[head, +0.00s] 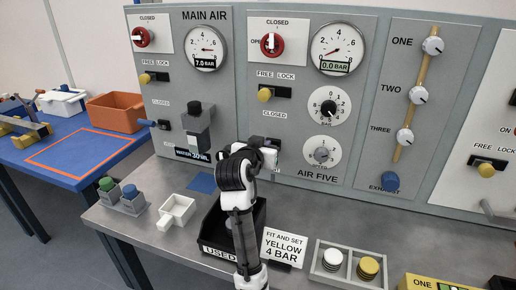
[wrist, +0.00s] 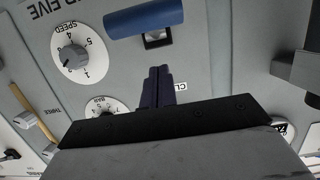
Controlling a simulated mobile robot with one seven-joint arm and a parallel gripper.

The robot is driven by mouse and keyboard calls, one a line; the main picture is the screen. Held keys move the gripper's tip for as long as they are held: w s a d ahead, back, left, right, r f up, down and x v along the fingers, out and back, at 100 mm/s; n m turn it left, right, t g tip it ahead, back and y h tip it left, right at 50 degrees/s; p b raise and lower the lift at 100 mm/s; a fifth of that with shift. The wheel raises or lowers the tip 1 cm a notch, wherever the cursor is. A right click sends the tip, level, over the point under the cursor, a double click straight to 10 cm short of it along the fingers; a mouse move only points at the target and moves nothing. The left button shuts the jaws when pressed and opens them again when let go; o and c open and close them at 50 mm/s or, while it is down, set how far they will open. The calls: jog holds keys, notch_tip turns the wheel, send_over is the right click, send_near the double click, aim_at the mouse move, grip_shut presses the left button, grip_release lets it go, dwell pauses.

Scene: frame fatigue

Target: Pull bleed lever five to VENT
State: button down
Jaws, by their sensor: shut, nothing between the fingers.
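The AIR FIVE panel (head: 345,182) stands at the back, with a red valve knob and a gauge (head: 337,48) reading 0.0 bar. In the wrist view, which shows the panel upside down, a blue lever handle (wrist: 145,18) lies across the top, beside a dark square socket. It appears to be bleed lever five; a CLOSED label shows partly near my fingers. My gripper (wrist: 158,78) is shut and empty, its fingers pointing toward the handle with a gap in the picture; depth is unclear. In the head view my gripper (head: 265,152) hides most of that lever.
The MAIN AIR panel (head: 215,120) to the left has a similar blue lever (head: 148,123) and a gauge at 7.0 bar. A black USED bin (head: 212,247), a sign (head: 284,248) and a grey tray (head: 318,276) stand on the bench. Dials lie right of my gripper.

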jog(key=shift+s+a+f+p, duration=0.1)
jog(key=shift+s+f, duration=0.15)
jog(key=shift+f, duration=0.35)
jog(key=shift+s+a+f+p, duration=0.1)
jog(key=shift+s+f+p, duration=0.1)
jog(key=shift+f, duration=0.35)
jog(key=shift+s+a+f+p, duration=0.1)
jog(key=shift+s+f, duration=0.15)
jog(key=shift+f, duration=0.35)
notch_tip(320, 180, down, 4)
jog(key=t+b, duration=0.1)
jog(key=b, duration=0.4)
jog(key=shift+r+h, duration=0.2)
jog(key=shift+h, duration=0.1)
jog(key=shift+d, duration=0.1)
